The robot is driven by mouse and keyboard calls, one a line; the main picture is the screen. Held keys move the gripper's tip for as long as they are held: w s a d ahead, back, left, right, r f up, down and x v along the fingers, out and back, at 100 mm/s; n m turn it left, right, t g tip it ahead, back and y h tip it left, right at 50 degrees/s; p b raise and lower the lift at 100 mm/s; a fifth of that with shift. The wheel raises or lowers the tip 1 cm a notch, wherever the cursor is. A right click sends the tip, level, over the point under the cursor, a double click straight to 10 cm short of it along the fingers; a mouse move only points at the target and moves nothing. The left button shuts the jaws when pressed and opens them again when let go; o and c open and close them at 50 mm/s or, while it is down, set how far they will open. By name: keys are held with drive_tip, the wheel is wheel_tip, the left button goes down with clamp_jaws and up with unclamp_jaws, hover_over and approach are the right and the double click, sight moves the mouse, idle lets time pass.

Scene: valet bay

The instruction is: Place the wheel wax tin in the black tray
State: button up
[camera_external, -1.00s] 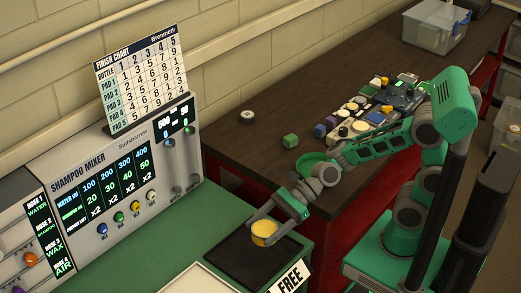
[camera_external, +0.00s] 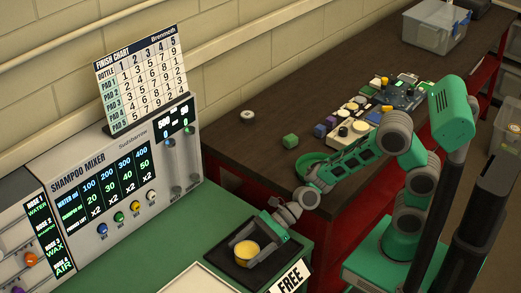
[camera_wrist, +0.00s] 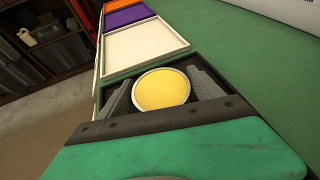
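The wheel wax tin (camera_external: 246,250) is round with a yellow top and a pale rim. It is inside the black tray (camera_external: 268,267), low at or very near its floor. My gripper (camera_external: 248,247) reaches down over the tray with its fingers on either side of the tin. In the wrist view the tin (camera_wrist: 161,90) sits between the two grey fingers, which look close against its sides. The black tray (camera_wrist: 226,79) shows around it, partly hidden by my gripper (camera_wrist: 160,85).
A white tray (camera_external: 192,280) lies beside the black one; purple (camera_wrist: 128,15) and orange trays (camera_wrist: 119,4) lie beyond it. A FREE sign (camera_external: 290,278) stands at the black tray's front edge. The shampoo mixer (camera_external: 120,190) stands left.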

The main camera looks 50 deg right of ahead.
drive_tip(key=shift+o, duration=1.4)
drive_tip(key=shift+d+r, duration=0.2)
drive_tip(key=shift+r, duration=0.05)
drive_tip(key=p+v, duration=0.1)
drive_tip(key=v, duration=1)
drive_tip(key=shift+s+d+r+p, duration=0.15)
drive_tip(key=shift+d+p, duration=0.15)
drive_tip(key=shift+p, duration=0.05)
